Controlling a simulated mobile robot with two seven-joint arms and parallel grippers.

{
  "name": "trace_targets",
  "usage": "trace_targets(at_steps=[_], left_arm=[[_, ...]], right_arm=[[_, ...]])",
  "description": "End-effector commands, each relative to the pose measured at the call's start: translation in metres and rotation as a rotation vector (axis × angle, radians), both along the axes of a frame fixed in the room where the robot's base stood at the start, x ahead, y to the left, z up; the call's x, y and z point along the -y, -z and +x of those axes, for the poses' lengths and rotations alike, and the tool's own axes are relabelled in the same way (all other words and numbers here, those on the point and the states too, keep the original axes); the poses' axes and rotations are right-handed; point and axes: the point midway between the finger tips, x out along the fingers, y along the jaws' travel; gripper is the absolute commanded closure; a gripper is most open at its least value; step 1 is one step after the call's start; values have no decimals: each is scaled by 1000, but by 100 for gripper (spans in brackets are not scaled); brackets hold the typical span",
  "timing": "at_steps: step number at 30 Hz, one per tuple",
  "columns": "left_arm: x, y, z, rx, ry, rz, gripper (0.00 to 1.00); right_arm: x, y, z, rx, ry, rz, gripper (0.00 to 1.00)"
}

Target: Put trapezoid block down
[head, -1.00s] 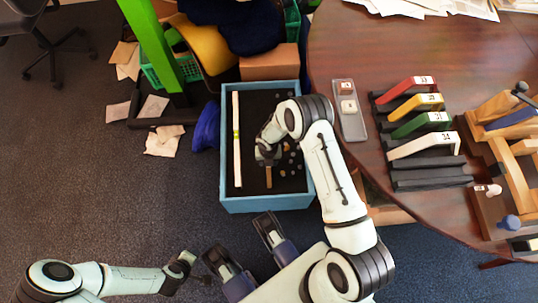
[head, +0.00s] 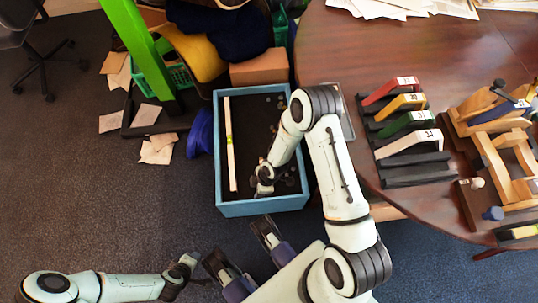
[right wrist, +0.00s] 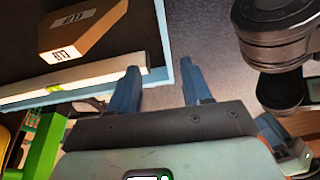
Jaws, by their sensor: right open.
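A brown block with slanted sides and white labels (right wrist: 82,28) lies over the dark floor of the blue box, at the upper left in the right wrist view. I take it for the trapezoid block; in the head view I cannot make it out. My right gripper (head: 262,188) is low over the front part of the blue box (head: 262,208). In the right wrist view its two fingers (right wrist: 161,88) are apart with nothing between them, and the block is clear of them. My left gripper (head: 188,265) is at the lower left, away from the box; its jaws are too small to read.
A white strip with a green mark (head: 230,145) lies along the box's left side. The round table (head: 365,35) at right holds a black rack (head: 415,172) with coloured labelled pieces and a wooden frame (head: 500,150). A green post (head: 140,55) stands at left.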

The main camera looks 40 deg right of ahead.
Motion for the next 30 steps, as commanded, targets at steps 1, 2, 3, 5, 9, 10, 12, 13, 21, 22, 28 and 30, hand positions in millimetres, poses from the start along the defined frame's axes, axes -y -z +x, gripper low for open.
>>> trace_targets(at_steps=[1,2,3,5,9,10,12,13,21,22,28,30], left_arm=[[0,0,0,0,0,0,57],[0,0,0,0,0,0,57],[0,0,0,0,0,0,57],[0,0,0,0,0,0,57],[0,0,0,0,0,0,57],[0,0,0,0,0,0,57],[0,0,0,0,0,0,57],[0,0,0,0,0,0,57],[0,0,0,1,0,0,57],[0,0,0,1,0,0,57],[1,-6,-2,-4,1,-3,57],[3,-17,-7,-15,7,-7,57]], right_arm=[[-4,1,-12,-37,165,31,51],[-6,1,-17,-57,273,48,51],[-8,1,-24,-85,415,70,51],[-10,0,-35,-125,624,98,51],[-9,-2,-56,-196,1035,149,51],[-9,-3,-60,-207,1105,157,51],[-7,-4,-67,-227,1238,170,51],[-7,-4,-69,-232,1282,175,51],[-4,-6,-75,-246,1404,188,51],[-4,-6,-75,-246,1403,188,51],[-6,-11,-77,-252,1398,187,51],[-8,-23,-82,-265,1394,184,51]])
